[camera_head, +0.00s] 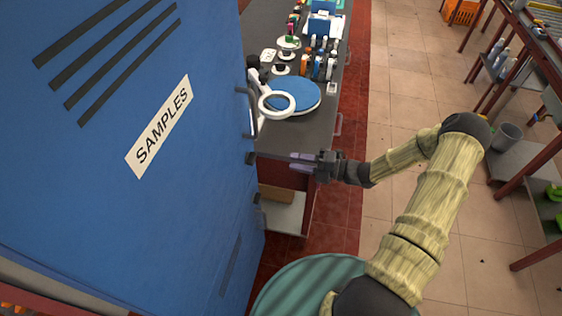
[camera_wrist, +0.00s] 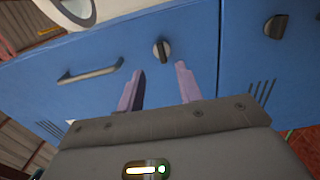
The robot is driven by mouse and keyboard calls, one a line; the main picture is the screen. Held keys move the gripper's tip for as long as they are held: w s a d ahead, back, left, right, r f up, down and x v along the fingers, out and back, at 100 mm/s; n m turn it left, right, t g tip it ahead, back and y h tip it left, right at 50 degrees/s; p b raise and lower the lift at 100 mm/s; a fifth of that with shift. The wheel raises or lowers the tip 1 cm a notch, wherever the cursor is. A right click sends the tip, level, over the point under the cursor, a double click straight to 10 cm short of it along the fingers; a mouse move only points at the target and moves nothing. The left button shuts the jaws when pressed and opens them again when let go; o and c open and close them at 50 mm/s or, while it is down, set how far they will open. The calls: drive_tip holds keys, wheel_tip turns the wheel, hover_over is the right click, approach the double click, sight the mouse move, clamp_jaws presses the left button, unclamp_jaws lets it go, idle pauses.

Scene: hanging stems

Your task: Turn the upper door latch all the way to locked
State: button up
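The upper latch (camera_wrist: 161,50) is a dark round knob with a raised grip bar on the blue cabinet door; the bar stands near upright, slightly tilted, in the wrist view. It shows edge-on in the head view (camera_head: 250,158). My gripper (camera_wrist: 160,70) is open and empty, its two purple fingers pointing at the door with the latch between their tips in the picture. In the head view my gripper (camera_head: 302,162) is to the right of the cabinet, with a gap to the latch. I see no contact.
A bar handle (camera_wrist: 90,75) is left of the latch in the wrist view. A second knob (camera_wrist: 277,27) sits on the neighbouring door past a seam. A counter (camera_head: 300,140) with a white ring lamp (camera_head: 278,104) and small items stands behind my gripper.

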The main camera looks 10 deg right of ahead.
drive_tip(key=b+v, duration=0.1)
drive_tip(key=v, duration=0.4)
idle(0.4)
drive_tip(key=s+a+r+n+g+h, duration=0.2)
drive_tip(key=s+n+g+h, duration=0.3)
drive_tip(key=n, duration=0.5)
drive_tip(key=s+a+r+n+g+h, duration=0.15)
drive_tip(key=s+n+g+h, duration=0.35)
drive_tip(key=n, duration=0.5)
drive_tip(key=s+d+r+n+t+h, duration=0.1)
drive_tip(key=r+n, duration=0.4)
drive_tip(key=n, duration=0.5)
drive_tip(key=s+d+r+n+t+h, duration=0.1)
drive_tip(key=s+r+n+t+h, duration=0.2)
drive_tip(key=n, duration=0.7)
drive_tip(key=shift+s+r+t+h, duration=0.4)
drive_tip(key=shift+r+t+h, duration=0.8)
drive_tip(key=shift+h, duration=0.3)
